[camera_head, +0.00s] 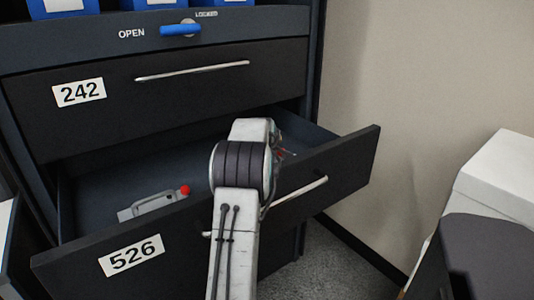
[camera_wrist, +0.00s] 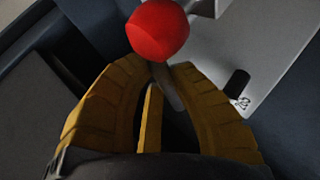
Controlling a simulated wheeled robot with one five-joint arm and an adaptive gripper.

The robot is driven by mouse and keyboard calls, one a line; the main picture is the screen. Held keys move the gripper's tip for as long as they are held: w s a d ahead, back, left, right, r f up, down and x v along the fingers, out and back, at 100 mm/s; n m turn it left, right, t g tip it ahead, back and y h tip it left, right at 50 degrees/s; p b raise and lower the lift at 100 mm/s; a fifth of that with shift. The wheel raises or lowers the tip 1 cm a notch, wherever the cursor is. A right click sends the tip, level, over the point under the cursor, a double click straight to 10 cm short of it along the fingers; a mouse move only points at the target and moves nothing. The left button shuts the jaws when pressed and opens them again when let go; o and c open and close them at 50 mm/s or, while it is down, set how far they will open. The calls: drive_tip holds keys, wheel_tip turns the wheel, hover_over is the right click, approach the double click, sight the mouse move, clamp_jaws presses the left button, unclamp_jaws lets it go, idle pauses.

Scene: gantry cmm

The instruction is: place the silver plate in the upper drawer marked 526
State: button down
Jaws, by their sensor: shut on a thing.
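The upper drawer marked 526 (camera_head: 345,155) is pulled open. A flat silver plate (camera_head: 150,205) with a red ball knob (camera_head: 185,190) is inside it, at the left near the front wall. In the wrist view the plate (camera_wrist: 270,45) lies at the upper right, with the red ball (camera_wrist: 158,28) just beyond my yellow fingertips. My gripper (camera_wrist: 162,72) is closed on a thin grey part beside the ball, which looks like part of the plate. In the head view my arm hides the gripper. Whether the plate touches the drawer floor cannot be told.
Drawer 242 (camera_head: 190,100) above is shut. A blue lever (camera_head: 180,30) sits between OPEN and LOCKED marks. A white box (camera_head: 500,180) and a dark rounded object (camera_head: 490,245) stand at the right. Carpet (camera_head: 335,255) is clear between them and the cabinet.

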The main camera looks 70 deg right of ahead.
drive_tip(key=shift+d+f+b, duration=0.1)
drive_tip(key=shift+f+b, duration=0.2)
drive_tip(key=shift+f, duration=1.05)
drive_tip(key=c, duration=1.6)
unclamp_jaws()
drive_tip(key=shift+f, duration=0.25)
drive_tip(key=o, duration=0.4)
drive_tip(key=shift+a+r, duration=0.1)
drive_tip(key=shift+a, duration=0.1)
drive_tip(key=shift+p+v, duration=0.35)
drive_tip(key=shift+v, duration=3.35)
